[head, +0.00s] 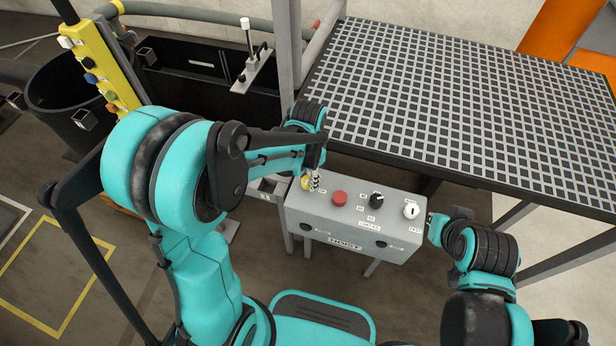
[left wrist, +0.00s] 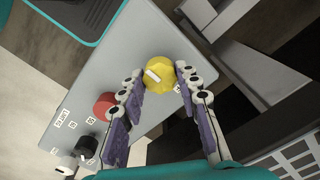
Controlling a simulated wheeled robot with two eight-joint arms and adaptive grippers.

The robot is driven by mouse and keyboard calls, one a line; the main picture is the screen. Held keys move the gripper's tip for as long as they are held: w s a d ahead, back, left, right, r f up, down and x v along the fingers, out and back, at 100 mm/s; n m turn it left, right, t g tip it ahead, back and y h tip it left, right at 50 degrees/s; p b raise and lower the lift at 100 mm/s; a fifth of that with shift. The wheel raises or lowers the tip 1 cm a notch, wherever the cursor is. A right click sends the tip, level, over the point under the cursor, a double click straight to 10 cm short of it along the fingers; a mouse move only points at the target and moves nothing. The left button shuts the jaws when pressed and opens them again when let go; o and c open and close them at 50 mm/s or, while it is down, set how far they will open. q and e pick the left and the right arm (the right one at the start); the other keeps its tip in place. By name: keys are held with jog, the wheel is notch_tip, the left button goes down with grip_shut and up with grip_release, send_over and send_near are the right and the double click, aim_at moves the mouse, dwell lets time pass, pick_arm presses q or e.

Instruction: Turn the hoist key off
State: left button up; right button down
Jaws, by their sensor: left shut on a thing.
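The grey hoist control box (head: 350,231) stands below the grating table in the head view. On its top, left to right, are a yellow knob (head: 305,183), a red button (head: 339,198), a black knob (head: 376,201) and a white round switch (head: 411,210), which may be the key switch. My left gripper (head: 314,181) reaches down at the yellow knob. In the left wrist view its purple-padded fingers (left wrist: 159,74) are closed on both sides of the yellow knob (left wrist: 160,80), whose white bar lies tilted. My right gripper (head: 437,228) is beside the box's right end, its fingers unclear.
The grating table (head: 450,100) lies close behind the box. A yellow post with coloured buttons (head: 100,58) and a black bin (head: 70,100) stand at the left. A grey upright (head: 285,60) rises near my left gripper.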

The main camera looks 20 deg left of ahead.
aim_at(308, 180)
pick_arm(q)
jog(key=shift+c, duration=0.2)
jog(key=o, duration=1.2)
jog(key=shift+c, duration=0.2)
notch_tip(308, 180, up, 12)
jog(key=s+a+r+n+t, duration=0.1)
jog(key=s+a+n+t, duration=0.2)
jog(key=s+n+t, duration=0.4)
jog(key=s, duration=0.3)
jog(key=shift+s+a, duration=0.25)
jog(key=shift+a, duration=0.1)
